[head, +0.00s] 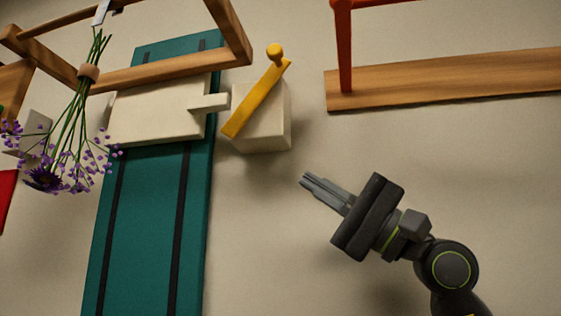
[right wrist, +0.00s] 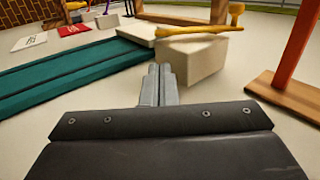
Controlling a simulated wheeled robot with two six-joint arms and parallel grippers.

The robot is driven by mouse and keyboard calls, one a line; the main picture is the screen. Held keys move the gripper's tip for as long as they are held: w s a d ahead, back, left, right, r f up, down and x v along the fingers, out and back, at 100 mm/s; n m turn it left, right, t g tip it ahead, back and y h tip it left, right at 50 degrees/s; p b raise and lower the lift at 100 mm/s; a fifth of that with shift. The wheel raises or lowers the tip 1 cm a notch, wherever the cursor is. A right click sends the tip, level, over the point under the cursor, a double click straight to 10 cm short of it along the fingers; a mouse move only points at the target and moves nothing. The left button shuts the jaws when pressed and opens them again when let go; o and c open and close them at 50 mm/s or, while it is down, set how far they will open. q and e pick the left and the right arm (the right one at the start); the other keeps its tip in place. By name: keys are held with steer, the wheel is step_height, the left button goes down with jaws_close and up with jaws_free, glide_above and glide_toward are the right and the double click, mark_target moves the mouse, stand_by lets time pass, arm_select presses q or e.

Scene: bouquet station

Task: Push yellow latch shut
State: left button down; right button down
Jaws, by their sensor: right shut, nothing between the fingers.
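The yellow latch (head: 257,99) is a bar with a round knob at its upper end. It lies slantwise on top of a cream block (head: 268,128), beside the teal board. It also shows in the right wrist view (right wrist: 199,32), ahead of the fingers. My right gripper (head: 303,180) is shut and empty, below and to the right of the block, apart from it. Its fingers show in the right wrist view (right wrist: 159,72), pointing toward the block. My left gripper cannot be made out in these views.
The teal board (head: 150,235) has dark stripes and carries a cream slab (head: 155,110) with a tab reaching toward the latch. A wooden frame (head: 170,75) stands over it. A tied bouquet (head: 70,130) hangs at left. A wooden plank (head: 440,80) with a red post (head: 344,45) is upper right.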

steer(key=p, duration=0.6)
glide_toward(236, 134)
steer(key=x, duration=0.5)
steer(key=shift+r, duration=0.15)
steer(key=shift+p+x, duration=0.4)
steer(key=shift+x, duration=0.45)
steer(key=shift+a, duration=0.1)
